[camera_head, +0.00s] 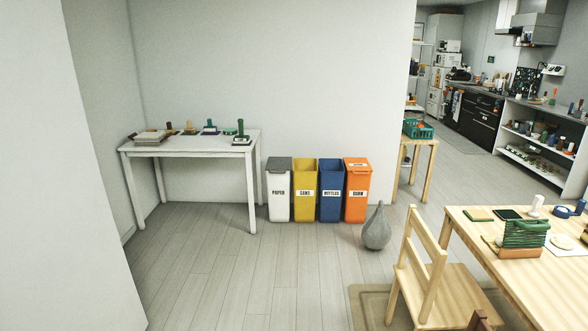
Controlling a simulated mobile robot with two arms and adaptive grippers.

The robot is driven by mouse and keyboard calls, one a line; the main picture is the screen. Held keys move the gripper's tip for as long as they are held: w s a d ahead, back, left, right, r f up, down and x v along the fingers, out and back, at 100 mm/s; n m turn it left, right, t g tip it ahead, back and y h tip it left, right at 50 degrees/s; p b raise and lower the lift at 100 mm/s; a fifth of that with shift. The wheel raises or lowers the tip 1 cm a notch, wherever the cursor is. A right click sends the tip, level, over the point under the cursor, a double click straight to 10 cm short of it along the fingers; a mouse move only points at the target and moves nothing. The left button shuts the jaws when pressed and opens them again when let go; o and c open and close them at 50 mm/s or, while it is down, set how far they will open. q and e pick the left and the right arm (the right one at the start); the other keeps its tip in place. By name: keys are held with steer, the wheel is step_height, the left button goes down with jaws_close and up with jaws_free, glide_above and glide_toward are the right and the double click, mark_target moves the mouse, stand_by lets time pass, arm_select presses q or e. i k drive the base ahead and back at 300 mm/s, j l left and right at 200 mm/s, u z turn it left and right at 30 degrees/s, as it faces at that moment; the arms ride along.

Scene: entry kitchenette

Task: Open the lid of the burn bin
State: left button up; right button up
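The burn bin (356,202) is orange, with a white label reading BURN on its front. It stands upright on the floor against the back wall, at the right end of a row of bins. Its orange lid (357,161) looks closed and carries a small pale label. Neither of my grippers shows in the head view, so I cannot see whether they are open or shut.
Left of it stand the blue bottles bin (331,205), yellow cans bin (305,206) and white paper bin (279,206). A grey vase (377,230) stands on the floor in front, to the right. A chair (440,285) and wooden table (500,262) fill the lower right. Floor left of centre is clear.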

mark_target(353, 164)
steer(key=i+z, duration=0.1)
steer(key=i, duration=1.15)
steer(key=i+j, duration=0.1)
steer(key=i, duration=1.15)
steer(key=l+z, duration=0.05)
steer(key=l, duration=0.05)
